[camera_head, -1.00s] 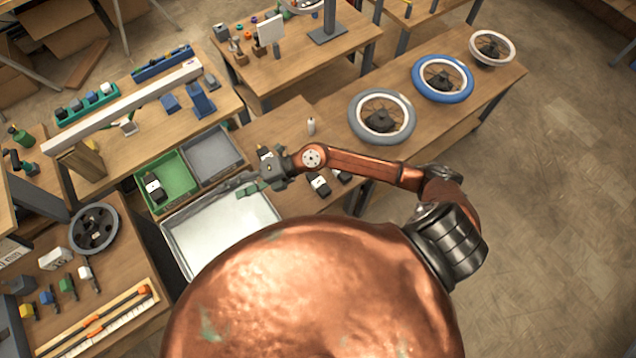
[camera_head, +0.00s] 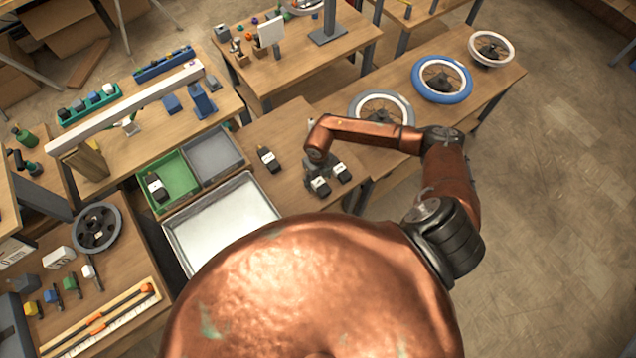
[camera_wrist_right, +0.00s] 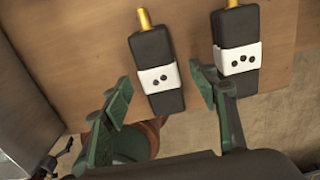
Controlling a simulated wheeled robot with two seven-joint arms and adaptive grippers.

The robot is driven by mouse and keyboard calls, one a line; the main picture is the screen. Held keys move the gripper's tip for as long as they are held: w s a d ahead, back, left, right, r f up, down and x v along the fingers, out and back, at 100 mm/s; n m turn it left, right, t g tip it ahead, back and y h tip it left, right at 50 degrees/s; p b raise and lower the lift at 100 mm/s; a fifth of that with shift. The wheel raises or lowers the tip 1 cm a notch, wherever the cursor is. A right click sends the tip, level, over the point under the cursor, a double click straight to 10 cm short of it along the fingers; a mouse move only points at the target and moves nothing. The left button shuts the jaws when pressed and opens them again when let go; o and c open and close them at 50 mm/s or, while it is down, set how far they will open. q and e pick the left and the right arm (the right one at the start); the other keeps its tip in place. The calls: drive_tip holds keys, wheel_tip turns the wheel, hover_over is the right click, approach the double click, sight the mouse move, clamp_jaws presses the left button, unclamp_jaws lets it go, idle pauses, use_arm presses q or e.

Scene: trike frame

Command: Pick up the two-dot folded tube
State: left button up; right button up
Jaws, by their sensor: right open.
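The two-dot folded tube (camera_wrist_right: 155,72) is a black block with a white band showing two dots and a gold tip. It lies on the wooden table, and in the head view it appears to be the nearer tube (camera_head: 320,188) of a pair. My right gripper (camera_wrist_right: 160,93) is open, with its green fingers on either side of the tube in the wrist picture; contact cannot be told. In the head view the right gripper (camera_head: 312,172) is partly hidden by its arm. My left gripper is out of view.
A similar three-dot tube (camera_wrist_right: 238,50) lies close on the right, beside the right finger. Another tube (camera_head: 268,159) lies farther left, and one (camera_head: 156,187) is in the green bin (camera_head: 183,192). A silver tray (camera_head: 168,239) stands in front of the bins.

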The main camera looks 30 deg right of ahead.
drive_tip(key=shift+f, duration=1.1)
drive_tip(key=shift+c, duration=0.6)
drive_tip(key=c, duration=1.2)
drive_tip(key=shift+r, duration=0.1)
